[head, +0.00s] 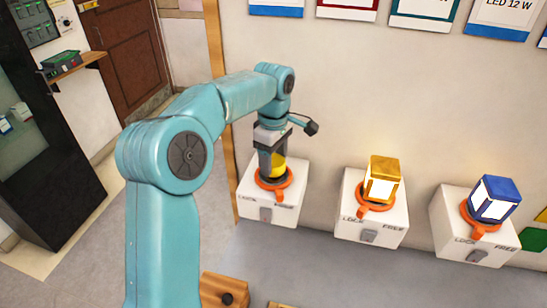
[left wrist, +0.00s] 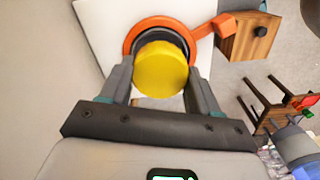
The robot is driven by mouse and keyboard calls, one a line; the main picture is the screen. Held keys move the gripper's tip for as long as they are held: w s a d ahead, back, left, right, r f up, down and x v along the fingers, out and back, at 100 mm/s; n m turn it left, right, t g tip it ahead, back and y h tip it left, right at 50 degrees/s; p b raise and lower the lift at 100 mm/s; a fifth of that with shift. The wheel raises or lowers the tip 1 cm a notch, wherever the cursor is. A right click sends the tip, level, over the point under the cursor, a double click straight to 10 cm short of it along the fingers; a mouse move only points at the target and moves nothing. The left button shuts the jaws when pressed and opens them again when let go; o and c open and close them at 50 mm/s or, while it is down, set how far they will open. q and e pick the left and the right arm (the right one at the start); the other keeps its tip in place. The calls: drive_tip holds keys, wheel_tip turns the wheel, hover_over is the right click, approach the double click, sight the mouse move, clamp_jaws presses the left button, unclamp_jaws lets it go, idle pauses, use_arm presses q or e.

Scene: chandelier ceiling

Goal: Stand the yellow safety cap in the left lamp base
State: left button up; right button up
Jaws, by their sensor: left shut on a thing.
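The yellow safety cap (head: 279,164) is between the fingers of my left gripper (head: 271,160), which is shut on it. The gripper points down over the left lamp base (head: 252,205), a white box with an orange ring (head: 288,183) on top. In the left wrist view the yellow cap (left wrist: 162,70) sits within or just over the dark socket inside the orange ring (left wrist: 150,22). The fingers hide its sides, so I cannot tell whether it is fully seated. The ring's orange handle sticks out to the right there.
A middle base (head: 398,228) carries a yellow lantern (head: 382,180), and a right base (head: 448,212) carries a blue lantern (head: 494,199). Picture cards hang on the wall behind. A wooden block with a black knob (head: 224,290) is below. A dark cabinet (head: 45,150) stands left.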

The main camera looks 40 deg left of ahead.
use_arm(q)
drive_tip(key=shift+f+b, duration=0.45)
drive_tip(key=shift+f, duration=0.3)
drive_tip(key=o, duration=1.1)
drive_tip(key=shift+r, duration=0.1)
wheel_tip(320, 180, up, 16)
drive_tip(key=p, duration=0.2)
drive_tip(key=shift+r+p, duration=0.15)
drive_tip(key=shift+p, duration=0.25)
drive_tip(key=shift+s+d, duration=0.1)
drive_tip(key=shift+s, duration=0.05)
